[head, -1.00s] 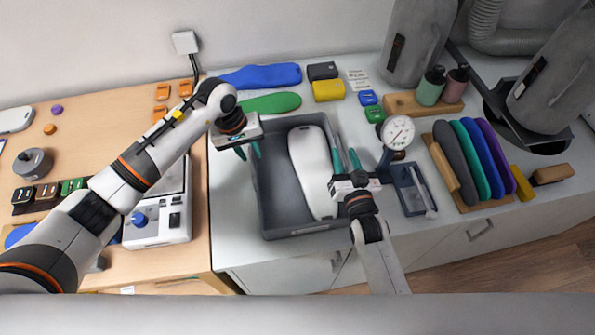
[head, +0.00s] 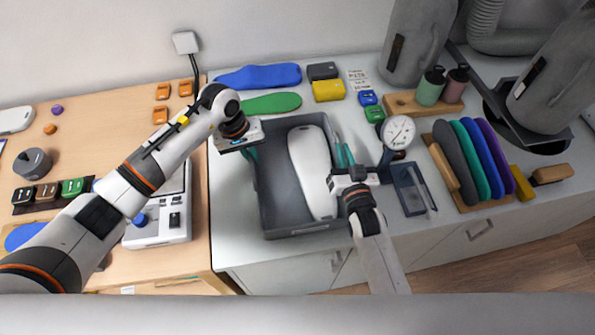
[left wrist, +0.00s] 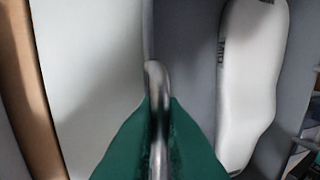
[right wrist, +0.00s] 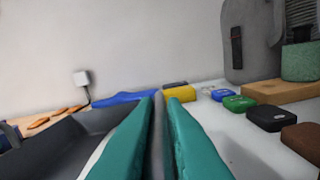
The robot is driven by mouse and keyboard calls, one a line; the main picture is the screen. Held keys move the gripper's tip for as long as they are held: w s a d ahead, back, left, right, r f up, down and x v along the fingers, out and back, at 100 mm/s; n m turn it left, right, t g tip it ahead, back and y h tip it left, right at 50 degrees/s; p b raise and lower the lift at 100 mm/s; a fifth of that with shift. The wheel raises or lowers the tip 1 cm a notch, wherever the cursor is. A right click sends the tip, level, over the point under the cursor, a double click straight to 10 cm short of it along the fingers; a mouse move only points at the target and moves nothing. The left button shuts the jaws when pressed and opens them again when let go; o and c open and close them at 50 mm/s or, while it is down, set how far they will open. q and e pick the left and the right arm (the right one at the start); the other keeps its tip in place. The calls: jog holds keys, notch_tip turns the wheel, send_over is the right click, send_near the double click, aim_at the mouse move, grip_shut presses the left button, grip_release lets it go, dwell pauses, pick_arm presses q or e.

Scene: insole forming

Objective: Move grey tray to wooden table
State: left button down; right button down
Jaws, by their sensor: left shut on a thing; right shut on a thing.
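The grey tray (head: 268,200) stands on the white counter, close to its left end. A long white insole-shaped form (head: 312,170) lies in it. My left gripper (head: 252,165) is shut on the tray's left wall. In the left wrist view the wall's rim runs between the green fingers (left wrist: 158,110). My right gripper (head: 344,155) is shut on the tray's right wall. In the right wrist view the wall stands between the green fingers (right wrist: 159,125). The wooden table (head: 80,130) is on the left, beside the counter.
A white device with a blue knob (head: 155,225) stands on the table's right part, partly behind my left arm. Blue (head: 258,77) and green (head: 270,103) insole shapes lie behind the tray. A dial gauge (head: 397,132) and a small dark tray (head: 408,190) stand close on its right.

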pick_arm(q)
jog(key=shift+r, duration=0.1)
pick_arm(e)
jog(key=shift+r, duration=0.15)
